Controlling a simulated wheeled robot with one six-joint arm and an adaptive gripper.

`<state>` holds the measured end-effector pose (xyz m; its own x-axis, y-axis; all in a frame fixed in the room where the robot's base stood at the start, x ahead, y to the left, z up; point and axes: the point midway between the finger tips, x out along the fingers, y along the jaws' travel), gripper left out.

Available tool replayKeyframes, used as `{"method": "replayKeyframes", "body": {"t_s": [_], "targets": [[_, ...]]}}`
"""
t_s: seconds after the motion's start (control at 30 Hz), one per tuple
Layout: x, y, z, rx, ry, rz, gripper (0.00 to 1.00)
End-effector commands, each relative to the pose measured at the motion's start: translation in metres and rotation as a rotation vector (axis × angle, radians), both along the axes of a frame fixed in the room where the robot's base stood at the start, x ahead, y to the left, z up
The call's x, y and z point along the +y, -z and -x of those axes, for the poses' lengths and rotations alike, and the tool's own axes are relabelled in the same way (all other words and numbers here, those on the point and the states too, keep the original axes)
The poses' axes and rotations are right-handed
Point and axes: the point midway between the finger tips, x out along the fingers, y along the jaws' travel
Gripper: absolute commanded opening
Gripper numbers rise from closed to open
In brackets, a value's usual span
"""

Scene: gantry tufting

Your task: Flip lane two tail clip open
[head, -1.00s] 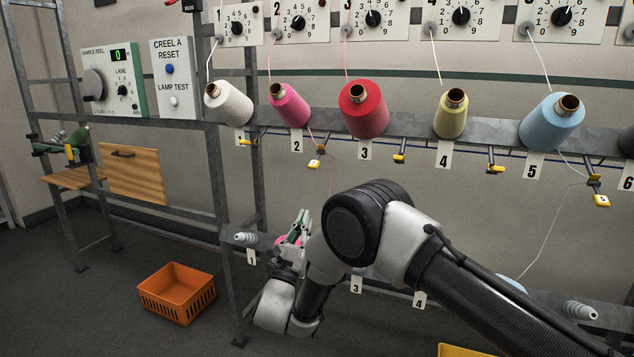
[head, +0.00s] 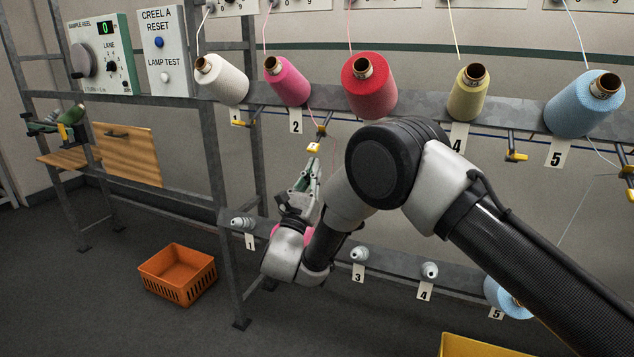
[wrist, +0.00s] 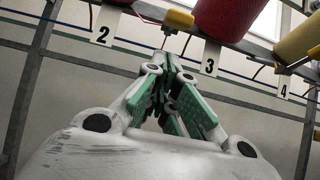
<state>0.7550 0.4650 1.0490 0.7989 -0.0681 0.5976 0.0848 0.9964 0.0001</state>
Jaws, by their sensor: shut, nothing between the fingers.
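The lane two tail clip (head: 314,147) is a small yellow-tipped clip on a dark bracket, below the pink cone (head: 287,82) and right of the number 2 tag (head: 296,120). A pink thread runs down to it. I cannot tell whether the clip is open or shut. My gripper (head: 313,164) points up just below the clip, its green-padded fingers shut and empty. Contact between them cannot be made out. In the wrist view my gripper (wrist: 168,62) shows the fingers together, with a yellow clip end (wrist: 179,18) above, between tags 2 and 3.
Red (head: 369,88), yellow (head: 467,94) and blue (head: 585,105) cones line the upper rail, with a lane three tag (wrist: 210,58) in the wrist view. A lower rail carries spindles (head: 359,254). An orange crate (head: 178,275) stands on the floor at left.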

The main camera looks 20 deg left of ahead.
Motion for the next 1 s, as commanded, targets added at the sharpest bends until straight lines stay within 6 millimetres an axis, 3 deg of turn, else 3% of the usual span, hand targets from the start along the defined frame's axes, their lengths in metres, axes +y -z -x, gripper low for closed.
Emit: {"method": "replayKeyframes", "body": {"t_s": [0.3,0.73,1.0], "targets": [[0.007,-0.020,0.003,0.001,-0.006,0.000,0.00],[0.008,-0.022,0.004,0.013,-0.008,-0.002,0.00],[0.008,-0.025,0.007,0.114,-0.008,-0.010,0.00]]}}
